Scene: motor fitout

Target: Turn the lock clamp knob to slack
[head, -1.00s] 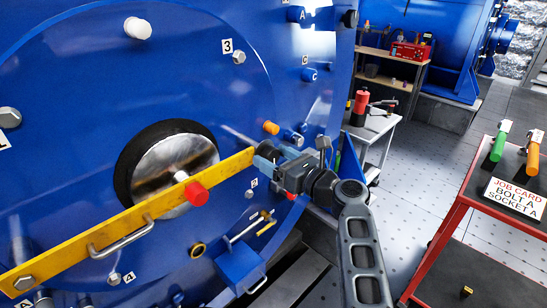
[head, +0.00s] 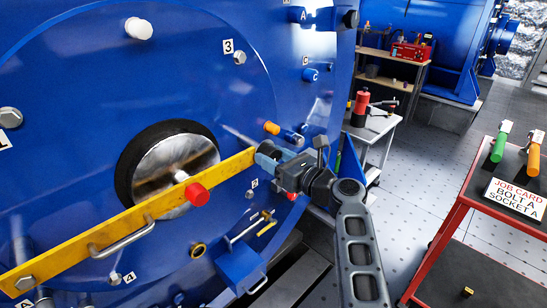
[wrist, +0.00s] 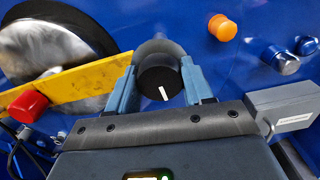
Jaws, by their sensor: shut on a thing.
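The lock clamp knob (wrist: 158,80) is a round black knob with a white line on its face, at the right end of the yellow bar (head: 130,224). In the wrist view the line runs nearly upright, slightly tilted. A grey collar (wrist: 160,47) curves behind the knob. My gripper (head: 268,153) is at the bar's right end. Its two blue fingers are shut on the knob, one on each side. In the head view the gripper mostly hides the knob.
A red knob (head: 197,194) and a metal handle (head: 122,238) are on the bar. An orange knob (head: 271,128) and blue pegs (head: 294,138) stick out close above the gripper. A red cart (head: 447,215) with a job card stands at the right. Open floor lies between.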

